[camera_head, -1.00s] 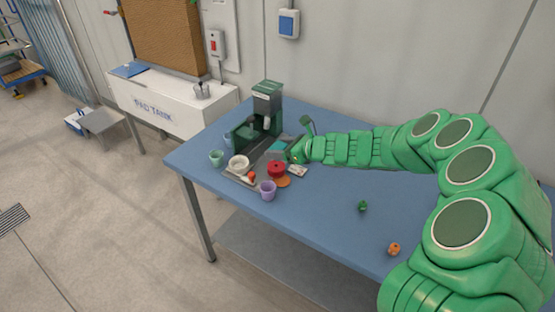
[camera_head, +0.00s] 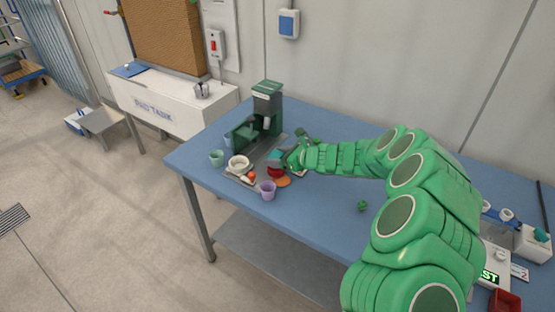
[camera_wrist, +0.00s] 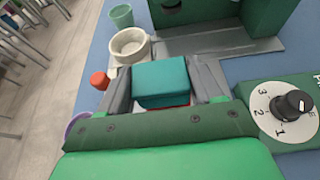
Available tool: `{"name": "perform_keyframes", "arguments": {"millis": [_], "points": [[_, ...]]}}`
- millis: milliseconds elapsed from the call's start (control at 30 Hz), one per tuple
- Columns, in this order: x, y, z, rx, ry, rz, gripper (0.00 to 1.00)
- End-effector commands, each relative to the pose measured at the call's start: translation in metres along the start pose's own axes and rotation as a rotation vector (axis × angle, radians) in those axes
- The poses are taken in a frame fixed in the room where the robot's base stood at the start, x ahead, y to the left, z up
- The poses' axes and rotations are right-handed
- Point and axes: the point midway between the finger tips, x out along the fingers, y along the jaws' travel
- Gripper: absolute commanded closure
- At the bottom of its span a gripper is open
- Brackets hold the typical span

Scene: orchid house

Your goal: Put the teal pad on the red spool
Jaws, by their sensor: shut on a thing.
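The teal pad (camera_wrist: 160,84) is a block between the two grey fingers of my gripper (camera_wrist: 162,72) in the wrist view. My gripper (camera_head: 282,162) is shut on it. In the head view the teal pad (camera_head: 275,155) shows just above the red spool (camera_head: 275,172), which is partly hidden by my gripper. In the wrist view a strip of red (camera_wrist: 178,106) shows under the near edge of the pad. I cannot tell whether the pad touches the spool.
A green machine (camera_head: 262,112) stands behind on the blue table (camera_head: 330,200). A white bowl (camera_head: 238,163), a green cup (camera_head: 216,158), a purple cup (camera_head: 268,190) and an orange disc (camera_head: 283,182) are close by. A dial (camera_wrist: 285,108) is right of my gripper.

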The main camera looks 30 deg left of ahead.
Motion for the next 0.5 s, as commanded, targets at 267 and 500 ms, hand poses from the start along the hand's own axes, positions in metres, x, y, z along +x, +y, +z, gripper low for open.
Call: {"name": "perform_keyframes", "arguments": {"millis": [267,500], "points": [[0.004,-0.0004,-0.0112,0.0,0.0,-0.001,0.64],[0.005,-0.0006,-0.0134,0.0,0.001,-0.001,0.33]]}}
